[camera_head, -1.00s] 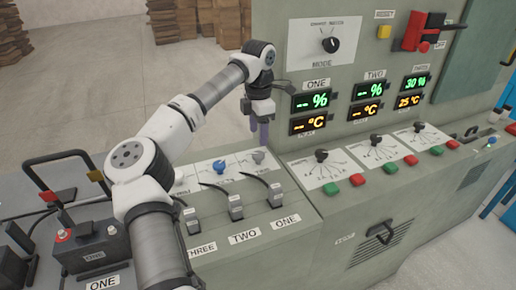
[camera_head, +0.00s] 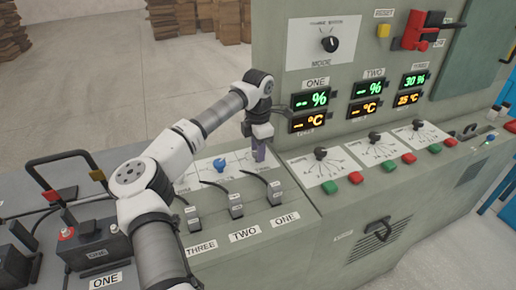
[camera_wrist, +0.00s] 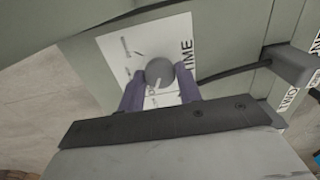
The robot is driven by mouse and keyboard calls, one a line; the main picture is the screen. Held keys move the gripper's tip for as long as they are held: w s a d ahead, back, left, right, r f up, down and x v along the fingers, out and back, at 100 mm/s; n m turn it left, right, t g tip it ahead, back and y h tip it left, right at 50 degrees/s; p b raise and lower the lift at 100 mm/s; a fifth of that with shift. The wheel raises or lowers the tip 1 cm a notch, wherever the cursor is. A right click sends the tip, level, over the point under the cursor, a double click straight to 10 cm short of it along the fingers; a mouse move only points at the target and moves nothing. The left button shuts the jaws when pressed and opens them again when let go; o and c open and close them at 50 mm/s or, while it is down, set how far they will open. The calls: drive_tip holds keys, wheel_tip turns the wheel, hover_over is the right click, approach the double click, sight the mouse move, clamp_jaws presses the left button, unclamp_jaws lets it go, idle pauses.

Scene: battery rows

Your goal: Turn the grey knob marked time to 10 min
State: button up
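The grey knob (camera_wrist: 160,72) sits on a white dial plate (camera_wrist: 115,48) marked TIME, seen in the wrist view. A pale pointer line shows on the knob's near side; the scale marks are too blurred to read. My gripper (camera_wrist: 160,80) is open, with one purple finger on each side of the knob and small gaps between. In the head view my gripper (camera_head: 258,155) points down over the right end of the dial row, where it hides the grey knob.
A blue knob (camera_head: 219,164) stands left of my gripper. The upright panel with the MODE knob (camera_head: 330,44) and displays (camera_head: 310,102) rises close on the right.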

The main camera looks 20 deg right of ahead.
drive_tip(key=c, duration=0.4)
drive_tip(key=m, duration=0.4)
drive_tip(key=shift+m, duration=0.3)
drive_tip(key=m, duration=0.5)
idle(0.4)
drive_tip(key=o, duration=1)
